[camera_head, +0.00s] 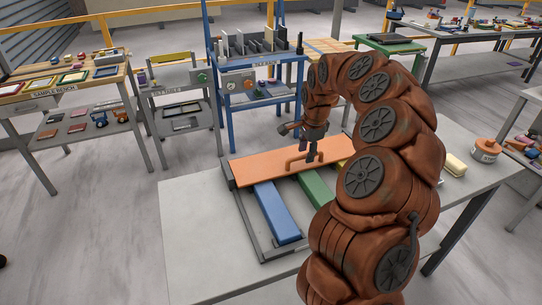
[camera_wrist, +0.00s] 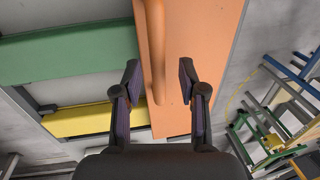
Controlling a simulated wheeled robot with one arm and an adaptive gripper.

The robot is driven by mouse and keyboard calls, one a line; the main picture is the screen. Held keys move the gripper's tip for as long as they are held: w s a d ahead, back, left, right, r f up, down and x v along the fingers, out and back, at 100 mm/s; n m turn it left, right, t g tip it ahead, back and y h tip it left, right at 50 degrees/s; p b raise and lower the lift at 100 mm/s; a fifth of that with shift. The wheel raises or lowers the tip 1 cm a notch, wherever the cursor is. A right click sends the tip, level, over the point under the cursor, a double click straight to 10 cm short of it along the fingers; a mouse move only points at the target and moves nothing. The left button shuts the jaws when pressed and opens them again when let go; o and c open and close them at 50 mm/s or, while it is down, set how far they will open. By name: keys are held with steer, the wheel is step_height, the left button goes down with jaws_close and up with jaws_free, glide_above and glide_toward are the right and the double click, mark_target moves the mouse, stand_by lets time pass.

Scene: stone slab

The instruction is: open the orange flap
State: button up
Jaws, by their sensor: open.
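The orange flap (camera_head: 262,168) is a long flat panel with a bar handle (camera_head: 296,160) on its face. It lies along the back of a grey frame (camera_head: 243,219) on the stone slab, over the far ends of the coloured strips. My gripper (camera_head: 312,156) is above the flap at the handle. In the wrist view the flap (camera_wrist: 212,50) runs up the middle, and the handle (camera_wrist: 155,45) stands out from it. My gripper (camera_wrist: 158,80) is open, its fingers on either side of the handle's line. I cannot tell whether they touch it.
A blue strip (camera_head: 276,212) and a green strip (camera_head: 317,190) lie in the frame; a yellow strip (camera_wrist: 75,121) shows in the wrist view. The slab's left side (camera_head: 190,235) is clear.

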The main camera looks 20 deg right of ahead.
steer(key=shift+s+f, duration=0.15)
steer(key=shift+s, duration=0.05)
step_height(320, 180, up, 8)
steer(key=s+b, duration=0.1)
steer(key=b, duration=0.1)
steer(key=s+a+r+n, duration=0.1)
steer(key=s+a+n, duration=0.3)
steer(key=a, duration=0.4)
steer(key=s+a+r+n, duration=0.2)
steer(key=s+a+n, duration=0.2)
steer(key=a, duration=0.4)
steer(key=shift+s+r+n+g+y+p, duration=0.15)
steer(key=shift+s+n+g+y+p, duration=0.2)
steer(key=shift+s, duration=0.2)
